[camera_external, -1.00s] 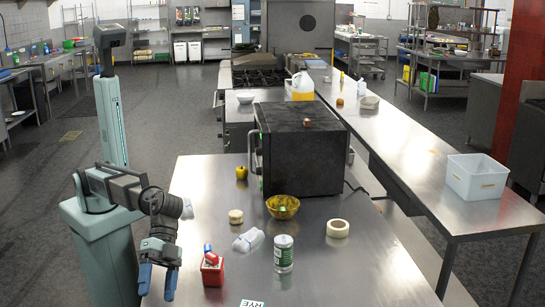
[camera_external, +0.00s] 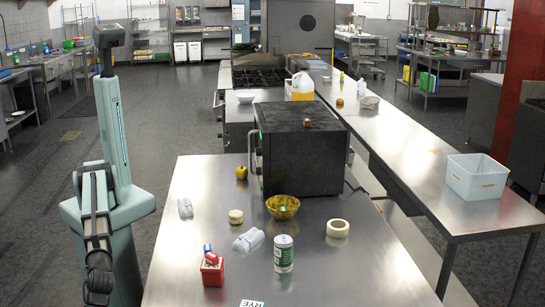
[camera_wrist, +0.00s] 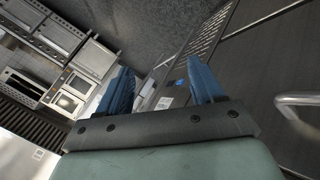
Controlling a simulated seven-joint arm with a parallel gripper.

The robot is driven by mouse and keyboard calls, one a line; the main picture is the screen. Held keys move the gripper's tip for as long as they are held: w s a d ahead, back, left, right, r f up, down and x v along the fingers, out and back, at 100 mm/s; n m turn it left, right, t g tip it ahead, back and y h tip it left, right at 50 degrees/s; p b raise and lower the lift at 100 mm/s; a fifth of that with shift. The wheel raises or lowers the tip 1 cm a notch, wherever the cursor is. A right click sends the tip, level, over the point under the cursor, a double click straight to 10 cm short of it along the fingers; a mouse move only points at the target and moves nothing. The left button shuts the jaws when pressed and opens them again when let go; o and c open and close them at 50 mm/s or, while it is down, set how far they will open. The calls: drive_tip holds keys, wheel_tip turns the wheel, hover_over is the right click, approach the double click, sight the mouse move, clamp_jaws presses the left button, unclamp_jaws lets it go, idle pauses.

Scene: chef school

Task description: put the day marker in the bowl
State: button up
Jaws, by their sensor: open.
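A bowl (camera_external: 283,207), yellow-brown and patterned, sits on the steel table in front of the black oven. I cannot tell for sure which thing is the day marker. A red container (camera_external: 212,272) near the table's front left holds small blue and red pieces that may be markers. My gripper (camera_wrist: 160,82) shows in the wrist view with its two blue fingers spread and nothing held between them. In the external view my arm hangs folded left of the table, and the fingers cannot be made out there.
On the steel table (camera_external: 345,280) stand a green-and-white can (camera_external: 283,254), a tape roll (camera_external: 338,228), crumpled clear items (camera_external: 248,240), a small round pale item (camera_external: 236,216), a yellow item (camera_external: 242,172) and a RYE card (camera_external: 252,303). The black oven (camera_external: 303,150) blocks the back.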

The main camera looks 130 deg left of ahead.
drive_tip(key=s+a+f+g+y, duration=0.2)
drive_tip(key=s+a+f+y, duration=0.1)
drive_tip(key=s+a+f, duration=0.8)
drive_tip(key=s+a+f+g+y, duration=0.25)
drive_tip(key=s+a+f, duration=0.35)
drive_tip(key=a+f, duration=0.95)
drive_tip(key=s+a+f+g, duration=0.2)
drive_tip(key=s+a, duration=0.3)
drive_tip(key=s, duration=0.4)
drive_tip(key=s+a+f+g+y, duration=0.1)
drive_tip(key=s+a+f+g, duration=0.2)
drive_tip(key=s, duration=0.6)
drive_tip(key=s+a+f+g+y, duration=0.1)
drive_tip(key=s+a+f+g, duration=0.1)
drive_tip(key=s+a+f, duration=0.4)
drive_tip(key=s+a, duration=0.1)
drive_tip(key=s, duration=0.1)
drive_tip(key=shift+s+a+f, duration=0.2)
drive_tip(key=shift+s+a, duration=0.15)
drive_tip(key=shift+s, duration=0.05)
